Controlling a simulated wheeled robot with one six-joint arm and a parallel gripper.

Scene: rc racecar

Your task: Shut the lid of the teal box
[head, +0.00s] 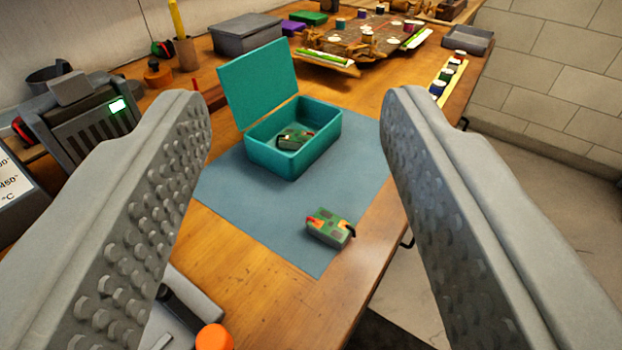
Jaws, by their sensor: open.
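The teal box (282,161) stands on a blue-grey mat (235,195) on the wooden bench. Its lid (259,84) is open, standing up and tilted back at the box's far left side. A green battery-like block (294,139) with a dark lead lies inside the box. My gripper (293,105) is open and empty, its two grey studded fingers at the left and right of the picture. The box and lid show between the fingers, farther off, and neither finger appears to touch them.
A second green block (328,229) lies on the mat in front of the box. A grey box (246,35) and a racecar chassis (368,44) are behind. An orange-capped item (214,337) is near the front.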

